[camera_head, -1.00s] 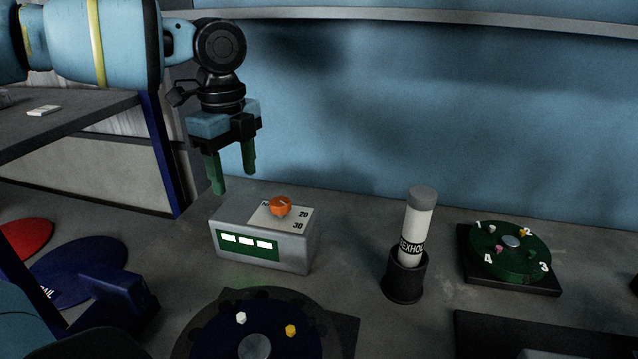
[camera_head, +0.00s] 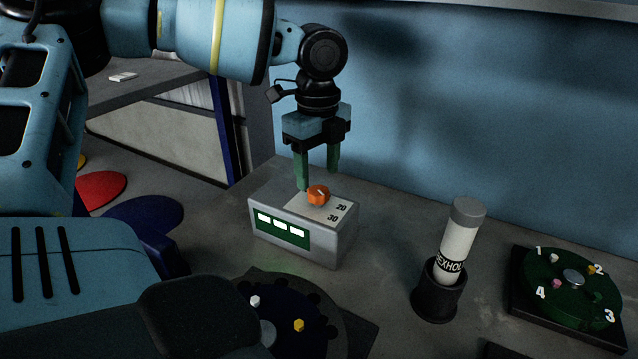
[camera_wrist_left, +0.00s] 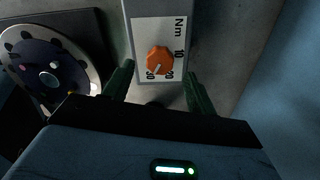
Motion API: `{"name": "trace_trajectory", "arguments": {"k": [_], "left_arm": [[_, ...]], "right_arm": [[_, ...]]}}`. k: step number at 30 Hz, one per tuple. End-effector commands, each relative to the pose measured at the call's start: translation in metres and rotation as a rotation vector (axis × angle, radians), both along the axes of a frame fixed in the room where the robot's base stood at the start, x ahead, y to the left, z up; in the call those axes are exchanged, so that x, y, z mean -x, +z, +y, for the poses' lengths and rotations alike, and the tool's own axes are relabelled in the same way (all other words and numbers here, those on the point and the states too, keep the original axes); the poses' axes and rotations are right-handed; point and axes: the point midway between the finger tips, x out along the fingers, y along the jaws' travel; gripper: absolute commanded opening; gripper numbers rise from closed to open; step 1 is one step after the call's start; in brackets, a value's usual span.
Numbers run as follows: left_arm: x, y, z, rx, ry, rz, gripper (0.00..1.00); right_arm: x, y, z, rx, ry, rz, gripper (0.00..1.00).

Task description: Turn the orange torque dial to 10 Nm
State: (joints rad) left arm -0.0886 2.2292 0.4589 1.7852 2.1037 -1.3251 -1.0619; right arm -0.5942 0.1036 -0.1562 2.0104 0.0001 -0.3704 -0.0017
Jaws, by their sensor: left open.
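The orange torque dial (camera_head: 318,194) sits on a white label on top of a grey box (camera_head: 345,243). The label (camera_wrist_left: 165,23) shows Nm, 10, 20 and 30 in the left wrist view. There, the dial (camera_wrist_left: 160,60) has a pale pointer mark directed towards the bottom of the picture, around the 30 side and away from the 10. My left gripper (camera_head: 318,180) is open and points down just above the dial. Its green fingers show on either side of the dial in the left wrist view. I see no contact. My right gripper is not in view.
A white cylinder (camera_head: 461,236) leans in a black holder (camera_head: 437,296) right of the box. A green numbered disc (camera_head: 570,290) lies farther right. A dark round tray (camera_head: 285,325) with small pieces stands in front. A blue wall rises behind.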

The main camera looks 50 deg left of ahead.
Motion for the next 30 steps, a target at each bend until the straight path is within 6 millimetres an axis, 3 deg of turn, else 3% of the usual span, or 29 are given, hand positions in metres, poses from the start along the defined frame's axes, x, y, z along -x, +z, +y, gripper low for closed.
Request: {"name": "trace_trajectory", "arguments": {"k": [3, 9, 19, 30], "left_arm": [[0.001, -0.018, 0.0, 0.001, 0.0, 0.004, 0.57], [0.001, -0.035, 0.0, 0.0, 0.0, 0.001, 0.57], [0.0, -0.038, 0.0, 0.0, 0.0, 0.0, 0.57], [0.0, -0.037, 0.0, 0.0, 0.0, 0.0, 0.12]], "right_arm": [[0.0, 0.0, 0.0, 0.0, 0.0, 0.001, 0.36], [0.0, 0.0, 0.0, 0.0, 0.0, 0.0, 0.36], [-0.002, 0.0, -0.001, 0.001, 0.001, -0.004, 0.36], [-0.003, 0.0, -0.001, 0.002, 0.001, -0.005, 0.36]]}}
